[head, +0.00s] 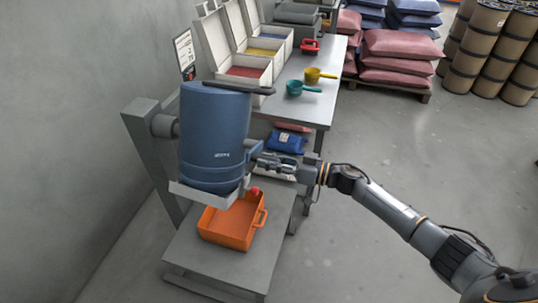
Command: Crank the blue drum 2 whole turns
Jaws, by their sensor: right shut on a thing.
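The blue drum (214,135) hangs upright on a grey stand (150,150) at the left, with a dark bar across its top. My right gripper (266,161) is at the drum's right side, shut on the crank there. The gripper hides most of the crank, so its angle is hard to tell. A small red knob (254,191) shows just below the gripper, near the drum's lower right edge. My left gripper is out of view.
An orange tray (231,222) sits on the low grey table (215,270) under the drum. A workbench (325,105) behind holds open bins, a teal scoop (302,88) and a yellow scoop (320,75). Sacks and brown drums stand at the back right. The right floor is clear.

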